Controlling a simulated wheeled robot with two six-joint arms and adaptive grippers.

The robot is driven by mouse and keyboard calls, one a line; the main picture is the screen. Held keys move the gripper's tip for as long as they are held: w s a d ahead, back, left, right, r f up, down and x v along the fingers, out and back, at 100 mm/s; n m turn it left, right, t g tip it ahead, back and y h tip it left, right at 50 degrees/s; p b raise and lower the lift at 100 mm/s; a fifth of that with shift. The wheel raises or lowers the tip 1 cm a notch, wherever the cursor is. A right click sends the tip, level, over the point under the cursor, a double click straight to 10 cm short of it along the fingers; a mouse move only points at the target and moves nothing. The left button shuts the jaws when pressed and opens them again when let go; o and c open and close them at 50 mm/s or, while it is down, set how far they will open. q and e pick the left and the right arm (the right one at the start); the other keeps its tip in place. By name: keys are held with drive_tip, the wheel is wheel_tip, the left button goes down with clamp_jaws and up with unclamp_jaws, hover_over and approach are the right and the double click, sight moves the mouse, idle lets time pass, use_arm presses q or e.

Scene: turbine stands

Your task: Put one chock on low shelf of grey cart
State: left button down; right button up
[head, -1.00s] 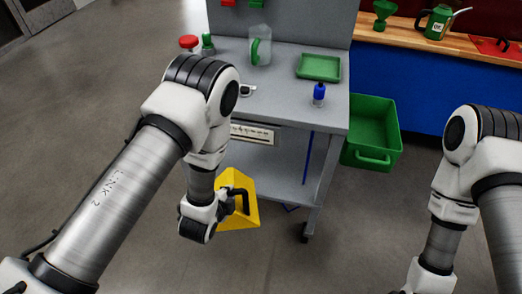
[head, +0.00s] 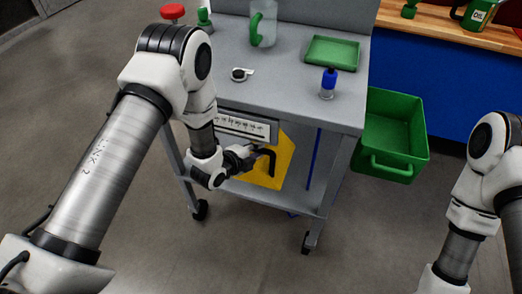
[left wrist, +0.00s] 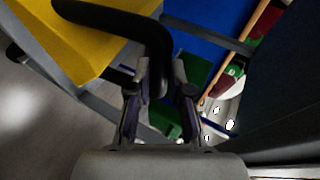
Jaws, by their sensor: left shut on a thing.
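The yellow chock (head: 284,160) with its black handle is at the open front of the grey cart (head: 292,103), below the top and over the low shelf (head: 255,199). I cannot tell whether it touches the shelf. My left gripper (head: 257,158) is shut on the chock's handle, coming from the left. In the left wrist view the fingers (left wrist: 160,85) close around the black handle, and the yellow body (left wrist: 80,35) fills the upper left.
On the cart's top are a green tray (head: 332,51), a blue-capped bottle (head: 328,84) and a clear jug (head: 264,24). A green bin (head: 400,172) stands right of the cart, by the blue workbench (head: 425,75). Floor in front is clear.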

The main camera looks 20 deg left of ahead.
sight(257, 164)
use_arm(q)
wheel_tip(257, 164, down, 7)
drive_tip(key=b, duration=0.5)
drive_tip(key=shift+r, duration=0.1)
drive_tip(key=shift+f+b, duration=0.55)
drive_tip(key=shift+f, duration=0.5)
drive_tip(key=shift+s+f+b, duration=0.3)
drive_tip(key=shift+b, duration=0.2)
drive_tip(key=c, duration=1.2)
unclamp_jaws()
drive_tip(key=shift+o, duration=1.1)
drive_tip(key=shift+w+f, duration=0.2)
drive_tip(key=shift+o, duration=0.8)
drive_tip(key=shift+s+r, duration=0.1)
